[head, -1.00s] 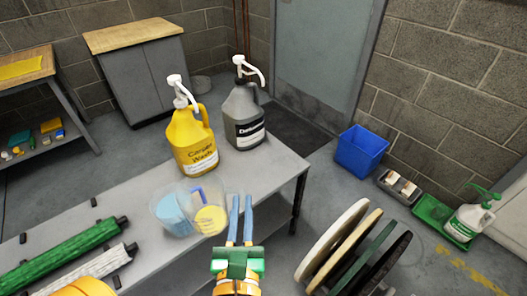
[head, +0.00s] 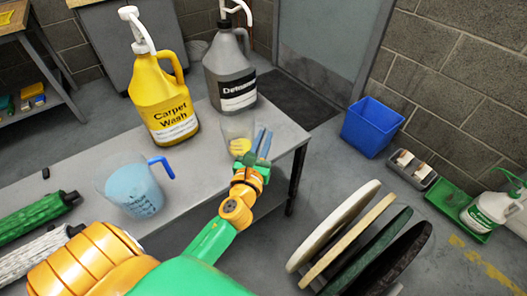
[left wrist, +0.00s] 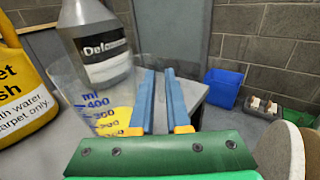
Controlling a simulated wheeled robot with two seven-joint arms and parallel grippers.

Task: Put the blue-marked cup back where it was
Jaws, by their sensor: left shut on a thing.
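A clear measuring cup with blue scale marks and yellow contents (head: 237,128) is near the right end of the grey table, in front of the grey jug. Its blue numbers show in the left wrist view (left wrist: 95,108). My left gripper (head: 264,143) is shut on this cup at its right side; its blue fingers (left wrist: 160,75) cover the gripped part. I cannot tell whether the cup's base touches the table. A second clear cup (head: 130,190) with light-blue contents, dark marks and a blue handle stands on the table to the left. My right gripper is not in view.
A yellow Carpet Wash jug (head: 165,100) and a grey detergent jug (head: 230,75) stand behind on the table (head: 190,165). Green and white rollers (head: 35,218) lie at left. Round pads (head: 335,225) stand upright at right. A blue bin (head: 366,128) is on the floor.

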